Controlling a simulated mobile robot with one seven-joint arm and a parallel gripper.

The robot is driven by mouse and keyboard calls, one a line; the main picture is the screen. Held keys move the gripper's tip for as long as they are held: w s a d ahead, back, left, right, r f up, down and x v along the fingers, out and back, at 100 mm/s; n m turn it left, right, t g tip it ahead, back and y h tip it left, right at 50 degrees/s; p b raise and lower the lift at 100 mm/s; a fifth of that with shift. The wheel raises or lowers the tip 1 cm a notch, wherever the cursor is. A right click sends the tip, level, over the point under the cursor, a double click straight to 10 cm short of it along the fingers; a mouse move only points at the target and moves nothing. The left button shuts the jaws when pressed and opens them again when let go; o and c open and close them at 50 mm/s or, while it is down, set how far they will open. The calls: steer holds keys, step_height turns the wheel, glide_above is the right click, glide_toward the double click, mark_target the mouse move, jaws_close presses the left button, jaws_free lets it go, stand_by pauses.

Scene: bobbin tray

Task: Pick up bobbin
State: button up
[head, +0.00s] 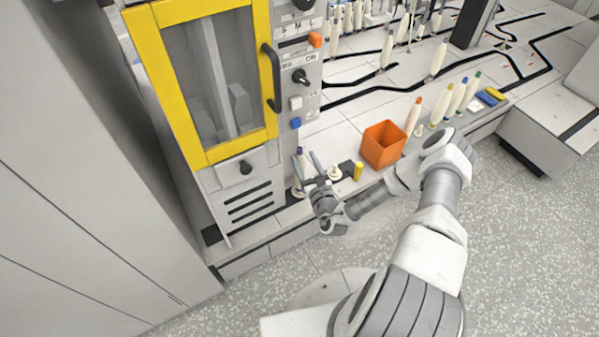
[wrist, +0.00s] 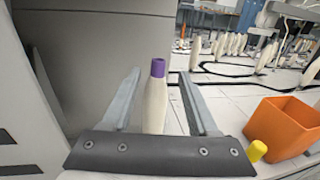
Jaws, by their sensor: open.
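A cream bobbin with a purple top (wrist: 155,100) stands upright in the wrist view, between the two fingers of my gripper (wrist: 160,95). Its lower part is hidden behind the gripper's dark crossbar. The fingers are apart, with a gap on each side of the bobbin. In the head view my gripper (head: 308,165) is low beside the yellow-framed machine, and the purple-topped bobbin (head: 300,155) shows partly between its fingers.
An orange open box (head: 383,145) stands right of my gripper, with a small yellow cylinder (head: 358,171) near it. The yellow-framed machine (head: 205,150) rises close on the left. Several colour-topped bobbins (head: 441,104) stand further right along the ledge.

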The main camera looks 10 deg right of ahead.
mark_target(299, 148)
steer(key=shift+w+a+r+b, duration=0.15)
steer(key=shift+w+b, duration=0.3)
steer(key=shift+w, duration=0.75)
steer(key=shift+w+a+r+b, duration=0.15)
steer(key=shift+w+b, duration=0.35)
steer(key=shift+w, duration=0.65)
steer(key=shift+w+a+b, duration=0.25)
steer(key=shift+w+b, duration=0.2)
steer(key=shift+w, duration=0.75)
steer(key=shift+c, duration=0.3)
jaws_close()
